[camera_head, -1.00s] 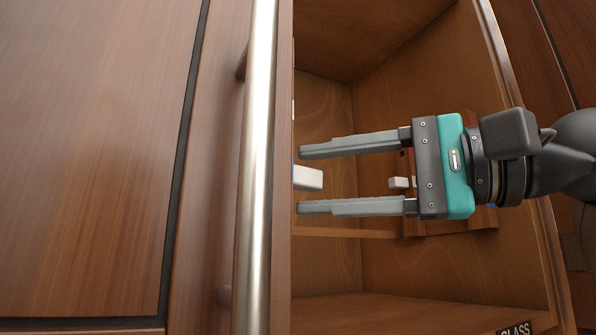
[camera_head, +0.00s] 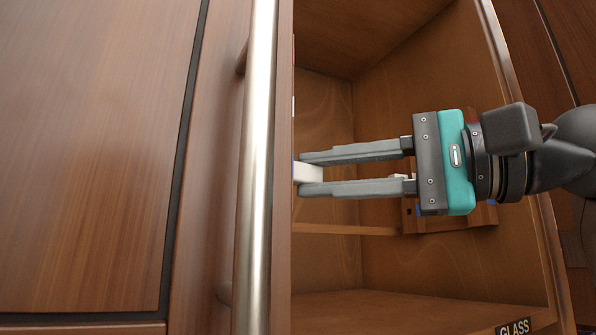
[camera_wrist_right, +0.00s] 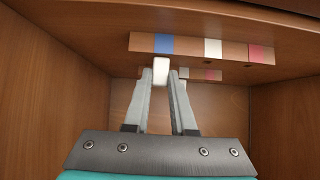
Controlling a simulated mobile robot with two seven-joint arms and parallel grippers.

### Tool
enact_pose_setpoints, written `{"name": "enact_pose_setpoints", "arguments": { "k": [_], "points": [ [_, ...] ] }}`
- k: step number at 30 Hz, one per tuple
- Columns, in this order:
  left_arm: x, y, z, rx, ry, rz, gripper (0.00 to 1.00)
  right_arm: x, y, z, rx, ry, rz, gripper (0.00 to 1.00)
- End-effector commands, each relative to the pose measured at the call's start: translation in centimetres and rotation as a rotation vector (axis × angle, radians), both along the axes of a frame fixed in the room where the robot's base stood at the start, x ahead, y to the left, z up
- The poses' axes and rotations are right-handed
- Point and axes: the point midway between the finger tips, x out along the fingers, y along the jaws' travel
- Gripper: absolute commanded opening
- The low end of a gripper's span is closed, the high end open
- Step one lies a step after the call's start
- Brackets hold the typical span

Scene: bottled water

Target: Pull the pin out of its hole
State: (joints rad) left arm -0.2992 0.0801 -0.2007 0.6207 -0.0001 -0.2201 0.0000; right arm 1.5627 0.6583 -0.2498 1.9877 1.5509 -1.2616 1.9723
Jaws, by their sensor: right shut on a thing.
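The pin, a white block (camera_head: 308,173), shows at the fingertips of my right gripper (camera_head: 312,174), close to the edge of the cabinet opening. My right gripper is shut on it, one finger on each side. In the right wrist view the white pin (camera_wrist_right: 161,68) stands between the fingertips, just under the blue stripe of a wooden strip (camera_wrist_right: 190,50). That strip has blue, white and pink stripes. Whether the pin's far end is in a hole is hidden. My left gripper is not in view.
A long metal handle (camera_head: 260,170) runs up the door edge left of the gripper. A second wooden strip (camera_head: 440,222) with a small white piece is behind the gripper. A shelf edge (camera_head: 345,229) lies below. A "GLASS" label (camera_head: 514,327) is at the lower right.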

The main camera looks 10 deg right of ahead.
Motion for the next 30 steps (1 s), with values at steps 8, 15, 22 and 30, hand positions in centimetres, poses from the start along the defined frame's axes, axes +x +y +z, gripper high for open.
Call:
{"name": "enact_pose_setpoints", "arguments": {
  "k": [8,15,22,30],
  "points": [
    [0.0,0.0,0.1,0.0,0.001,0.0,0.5,0.4,-0.9,-0.2,-0.002,0.004,-0.002,0.0],
    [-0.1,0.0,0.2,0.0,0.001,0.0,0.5,0.8,-1.8,-0.3,-0.004,0.005,-0.002,0.0],
    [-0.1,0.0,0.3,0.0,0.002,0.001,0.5,1.1,-2.7,-0.3,-0.002,0.004,-0.001,0.0],
    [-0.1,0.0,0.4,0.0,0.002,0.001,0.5,1.3,-3.4,-0.3,-0.002,0.002,-0.001,0.0]
  ]
}}
